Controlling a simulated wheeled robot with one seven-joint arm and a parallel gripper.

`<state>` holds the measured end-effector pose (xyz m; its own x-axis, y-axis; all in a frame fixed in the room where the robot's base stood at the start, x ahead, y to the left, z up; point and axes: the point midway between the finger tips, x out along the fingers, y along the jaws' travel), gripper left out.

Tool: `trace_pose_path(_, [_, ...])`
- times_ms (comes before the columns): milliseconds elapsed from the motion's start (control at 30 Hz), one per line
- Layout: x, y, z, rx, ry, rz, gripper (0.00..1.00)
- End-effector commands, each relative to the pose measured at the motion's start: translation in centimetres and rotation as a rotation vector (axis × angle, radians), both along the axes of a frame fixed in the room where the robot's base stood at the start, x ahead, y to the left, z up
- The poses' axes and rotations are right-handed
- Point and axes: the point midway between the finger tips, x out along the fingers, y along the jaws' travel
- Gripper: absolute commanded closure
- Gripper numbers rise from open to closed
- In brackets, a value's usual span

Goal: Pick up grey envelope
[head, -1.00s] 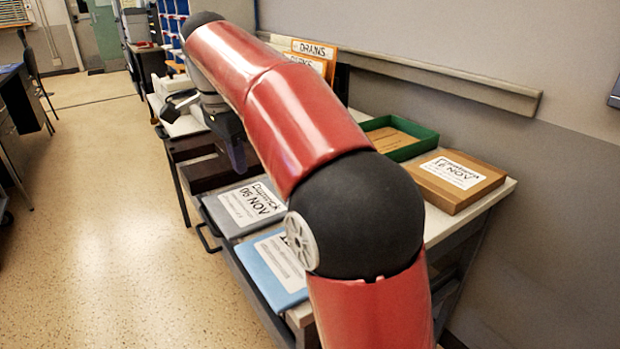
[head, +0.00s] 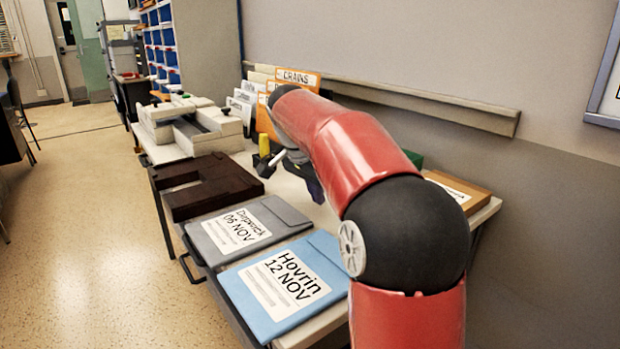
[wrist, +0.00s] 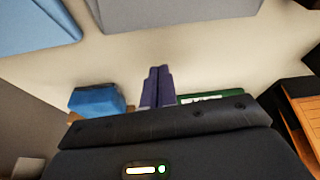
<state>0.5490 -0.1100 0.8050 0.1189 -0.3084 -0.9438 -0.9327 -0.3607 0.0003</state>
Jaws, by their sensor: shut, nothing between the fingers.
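My gripper (head: 316,192) is to the right of the envelope in the head view, partly hidden by my arm. In the wrist view its purple fingers (wrist: 158,76) are together, with nothing between them. They are over pale tabletop, apart from the envelope.
A blue envelope (head: 258,308) labelled Hovrin lies beside the grey one. A dark brown tray (head: 205,190) and a white device (head: 190,128) stand beyond. Orange files (head: 264,122) stand at the back. A brown box (head: 470,190) is at right.

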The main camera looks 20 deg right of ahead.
Motion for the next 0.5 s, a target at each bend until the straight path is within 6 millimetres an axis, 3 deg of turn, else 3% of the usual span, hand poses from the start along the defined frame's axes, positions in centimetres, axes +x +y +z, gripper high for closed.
trace_pose_path(67, [0.0, -0.2, -1.4, 0.001, 0.001, 0.000, 1.00])
trace_pose_path(233, [-0.9, 2.3, -1.0, 0.000, 0.000, 0.001, 1.00])
trace_pose_path(500, [-1.4, 3.4, -1.0, 0.000, 0.001, -0.001, 1.00])
